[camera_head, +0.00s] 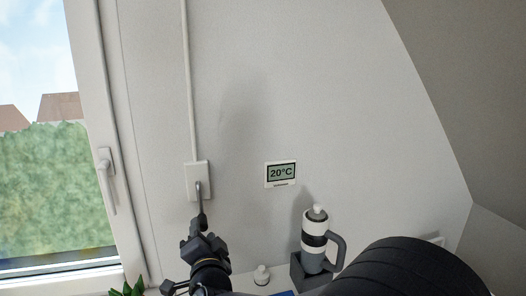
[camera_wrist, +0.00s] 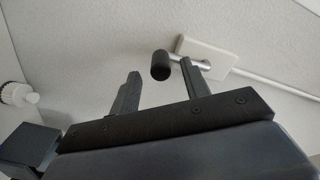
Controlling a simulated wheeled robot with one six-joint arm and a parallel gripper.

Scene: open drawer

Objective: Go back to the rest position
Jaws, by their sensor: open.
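My gripper (camera_head: 203,233) is at the bottom of the head view, just below a white wall box (camera_head: 193,174) with a grey lever (camera_head: 198,190) on its front. In the wrist view, the two dark fingers are apart, and the lever's black knob (camera_wrist: 160,66) shows between their tips. The right finger overlaps the metal rod near the white box (camera_wrist: 207,49). I cannot tell whether a finger touches the lever. Nothing is gripped.
A thermostat (camera_head: 281,174) reading 20°C hangs on the wall. A window (camera_head: 50,150) with a handle (camera_head: 106,180) is at left, a plant (camera_head: 128,288) below.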

